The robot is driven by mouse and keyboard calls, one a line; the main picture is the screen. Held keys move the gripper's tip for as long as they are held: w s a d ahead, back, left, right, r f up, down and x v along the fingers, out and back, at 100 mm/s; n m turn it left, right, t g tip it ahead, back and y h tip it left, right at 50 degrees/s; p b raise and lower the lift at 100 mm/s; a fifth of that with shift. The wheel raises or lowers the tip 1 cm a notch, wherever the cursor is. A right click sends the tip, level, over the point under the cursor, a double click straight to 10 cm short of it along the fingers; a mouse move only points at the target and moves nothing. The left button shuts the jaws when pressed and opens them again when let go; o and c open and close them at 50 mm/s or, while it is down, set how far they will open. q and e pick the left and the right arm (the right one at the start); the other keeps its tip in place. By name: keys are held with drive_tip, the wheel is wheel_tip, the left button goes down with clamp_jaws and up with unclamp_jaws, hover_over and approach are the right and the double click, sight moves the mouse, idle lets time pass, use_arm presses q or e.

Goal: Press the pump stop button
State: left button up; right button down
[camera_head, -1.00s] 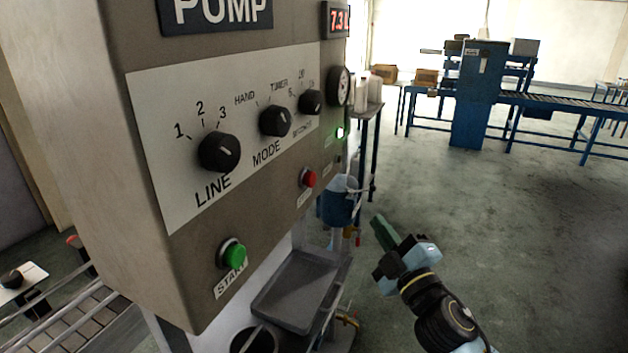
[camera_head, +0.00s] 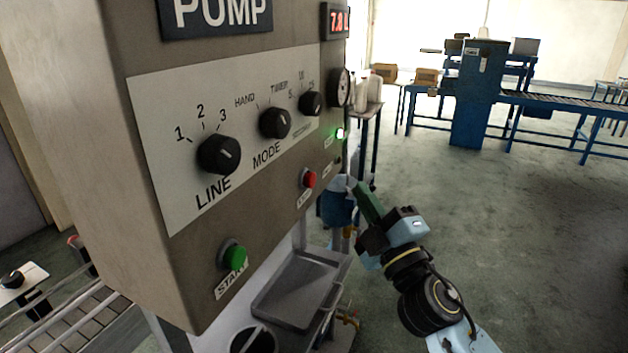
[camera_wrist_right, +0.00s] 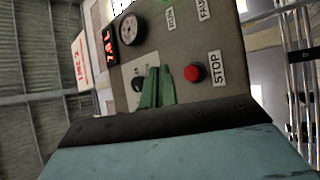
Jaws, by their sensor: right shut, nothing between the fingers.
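The red stop button (camera_head: 309,179) sits on the lower right of the pump panel (camera_head: 250,195). In the right wrist view the red button (camera_wrist_right: 193,73) shows beside its STOP label (camera_wrist_right: 214,68). My right gripper (camera_head: 362,187) is to the right of the button in the head view, apart from it, with its green fingers pointing up and left. In the right wrist view the right gripper's green fingers (camera_wrist_right: 157,72) are together, empty, and show left of the button. My left gripper is not in view.
The green start button (camera_head: 233,257) is lower left on the panel. Dark knobs (camera_head: 219,154) sit above. A green lamp (camera_head: 340,134) is lit and the display (camera_head: 336,20) has red digits. A grey tray (camera_head: 296,290) lies below the panel. Open floor is to the right.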

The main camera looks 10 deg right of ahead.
sight(316, 175)
drive_tip(key=shift+w+a, duration=0.55)
drive_tip(key=shift+a, duration=0.25)
drive_tip(key=shift+w+a, duration=0.5)
drive_tip(key=shift+a, duration=0.3)
drive_tip(key=shift+w+a, duration=0.55)
drive_tip(key=shift+a, duration=0.25)
drive_tip(key=shift+a+b, duration=0.1)
drive_tip(key=shift+b, duration=0.2)
drive_tip(key=shift+w+a, duration=0.25)
drive_tip(key=shift+w+a, duration=0.3)
drive_tip(key=shift+a, duration=0.15)
idle(0.8)
drive_tip(key=shift+s+d, duration=0.6)
drive_tip(key=shift+d, duration=0.2)
